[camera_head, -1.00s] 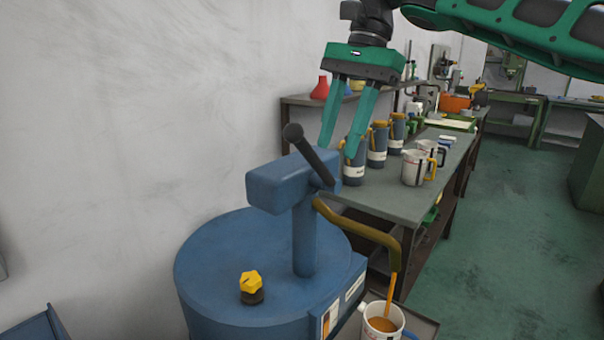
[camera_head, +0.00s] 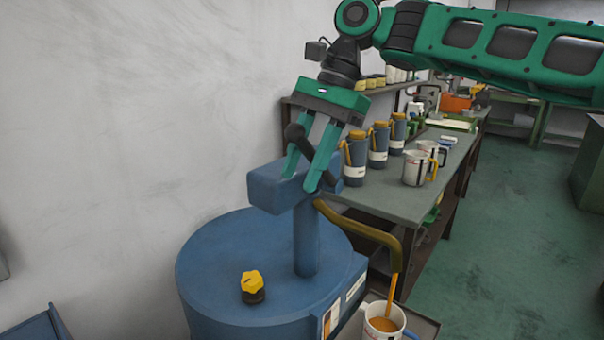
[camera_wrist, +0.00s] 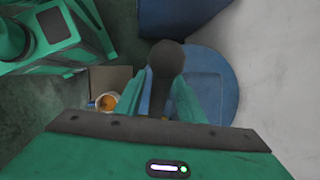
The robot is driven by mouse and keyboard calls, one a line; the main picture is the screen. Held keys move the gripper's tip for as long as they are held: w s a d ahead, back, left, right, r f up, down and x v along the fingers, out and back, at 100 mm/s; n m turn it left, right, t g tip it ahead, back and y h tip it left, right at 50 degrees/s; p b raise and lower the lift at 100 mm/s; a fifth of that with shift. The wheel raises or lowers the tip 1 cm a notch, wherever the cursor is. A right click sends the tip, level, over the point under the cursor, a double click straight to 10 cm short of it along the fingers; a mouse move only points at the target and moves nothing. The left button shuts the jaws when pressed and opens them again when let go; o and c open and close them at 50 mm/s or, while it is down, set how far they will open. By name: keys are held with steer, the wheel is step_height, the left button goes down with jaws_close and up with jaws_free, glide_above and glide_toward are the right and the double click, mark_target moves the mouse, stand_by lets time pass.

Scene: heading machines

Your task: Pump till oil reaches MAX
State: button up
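The blue oil drum (camera_head: 225,270) carries a pump with a blue head (camera_head: 268,188) and a dark round-ended lever (camera_head: 294,133), tilted up to the left. Orange oil (camera_head: 390,288) runs from the brown curved spout (camera_head: 362,232) into a white measuring mug (camera_head: 372,331). Oil (camera_head: 384,324) shows inside the mug; I cannot read a MAX mark. My gripper (camera_head: 301,182) is open, with its green fingers on either side of the lever. The wrist view shows the lever's knob (camera_wrist: 166,58) between the fingers, and the mug (camera_wrist: 107,101) at left.
A grey bench (camera_head: 385,203) behind the drum holds several blue oil jugs (camera_head: 355,165) and white mugs (camera_head: 414,168). A yellow cap (camera_head: 252,280) stands on the drum lid. A wall is at left; green floor (camera_head: 500,230) is clear at right.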

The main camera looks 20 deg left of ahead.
steer(key=shift+s+a+f, duration=0.2)
steer(key=shift+f, duration=0.35)
jaws_close()
